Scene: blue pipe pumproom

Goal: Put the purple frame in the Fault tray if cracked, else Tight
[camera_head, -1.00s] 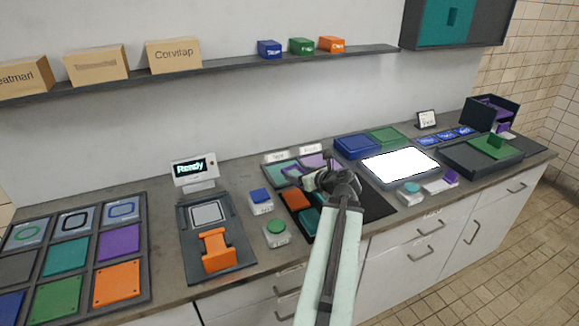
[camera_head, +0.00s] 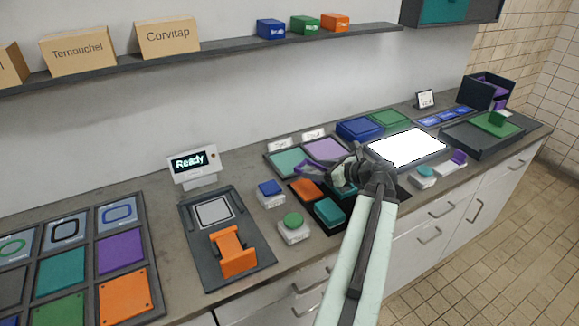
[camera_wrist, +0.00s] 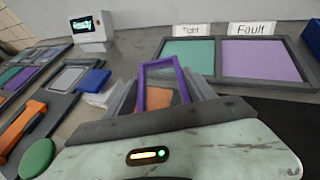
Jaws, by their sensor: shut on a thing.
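My gripper (camera_head: 328,172) is shut on the purple frame (camera_wrist: 142,88) and holds it raised between its fingers. The frame is a thin rectangular outline with an open middle. I see no clear break in its visible part, but its lower end is hidden by my gripper. The frame also shows in the head view (camera_head: 309,168). The Tight tray (camera_wrist: 190,54) has a teal floor and a white label. The Fault tray (camera_wrist: 262,61) beside it on the right has a lilac floor. Both look empty and lie beyond the frame.
A dark tray with orange (camera_head: 303,190) and teal (camera_head: 329,212) pads lies below my gripper. A green button (camera_head: 293,220) and a blue button (camera_head: 269,187) stand to its left. A screen reading "Ready" (camera_head: 193,163) stands behind an orange-handled fixture (camera_head: 232,250). A lit white panel (camera_head: 407,147) lies right.

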